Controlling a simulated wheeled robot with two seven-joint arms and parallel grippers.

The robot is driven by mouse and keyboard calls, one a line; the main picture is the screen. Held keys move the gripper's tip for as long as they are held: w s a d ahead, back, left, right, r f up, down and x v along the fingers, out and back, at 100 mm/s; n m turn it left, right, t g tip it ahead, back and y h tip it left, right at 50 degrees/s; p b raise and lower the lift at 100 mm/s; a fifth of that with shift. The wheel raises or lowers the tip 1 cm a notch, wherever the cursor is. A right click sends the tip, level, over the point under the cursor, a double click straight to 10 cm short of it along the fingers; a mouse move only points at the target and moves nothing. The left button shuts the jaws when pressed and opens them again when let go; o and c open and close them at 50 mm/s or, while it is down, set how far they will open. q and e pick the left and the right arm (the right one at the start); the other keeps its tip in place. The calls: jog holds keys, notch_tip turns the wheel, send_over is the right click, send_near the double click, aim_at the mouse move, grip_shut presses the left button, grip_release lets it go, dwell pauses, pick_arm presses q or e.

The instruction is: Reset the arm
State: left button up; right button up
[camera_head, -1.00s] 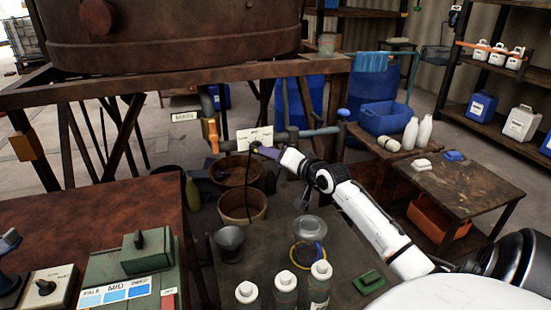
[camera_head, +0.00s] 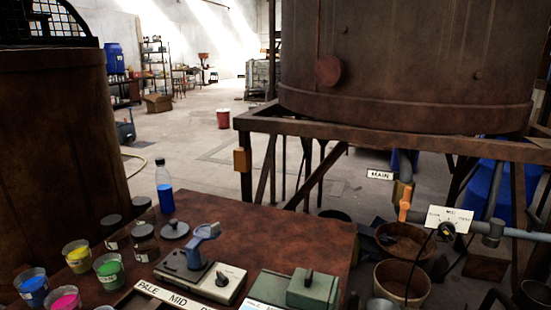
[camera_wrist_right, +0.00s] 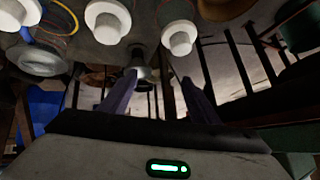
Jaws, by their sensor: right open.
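My right gripper (camera_wrist_right: 158,80) shows in the right wrist view with its two purple-grey fingers apart and nothing clearly held between them. A grey funnel-like cup (camera_wrist_right: 138,60) appears beyond the tip of the left-hand finger; I cannot tell how far apart they are. White-capped bottles (camera_wrist_right: 178,36) are near the top of that view. The right gripper cannot be made out in the head view, where only dark shapes show at the lower right edge. My left gripper is in neither view.
A rust-brown table (camera_head: 290,240) carries paint jars (camera_head: 108,268), a bottle of blue liquid (camera_head: 164,188), a blue-handled device (camera_head: 203,245) and a green box (camera_head: 312,290). A large vat (camera_head: 400,70) stands on a rusty frame behind. Buckets (camera_head: 402,284) stand at right. Open floor (camera_head: 190,150) lies beyond.

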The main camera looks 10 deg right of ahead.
jog(key=s+a+n+g, duration=0.3)
jog(key=s+a, duration=0.3)
jog(key=s, duration=0.4)
jog(key=s+a+n+g, duration=0.25)
jog(key=s+a, duration=0.45)
jog(key=s, duration=0.4)
jog(key=w+a+f+t+y, duration=0.1)
jog(key=w+a+f+t, duration=0.1)
jog(key=f, duration=0.4)
jog(key=w+a+f+t+y, duration=0.1)
jog(key=w+a+f+t, duration=0.2)
jog(key=f, duration=0.2)
jog(key=shift+a+f+y, duration=0.35)
jog(key=shift+y, duration=0.05)
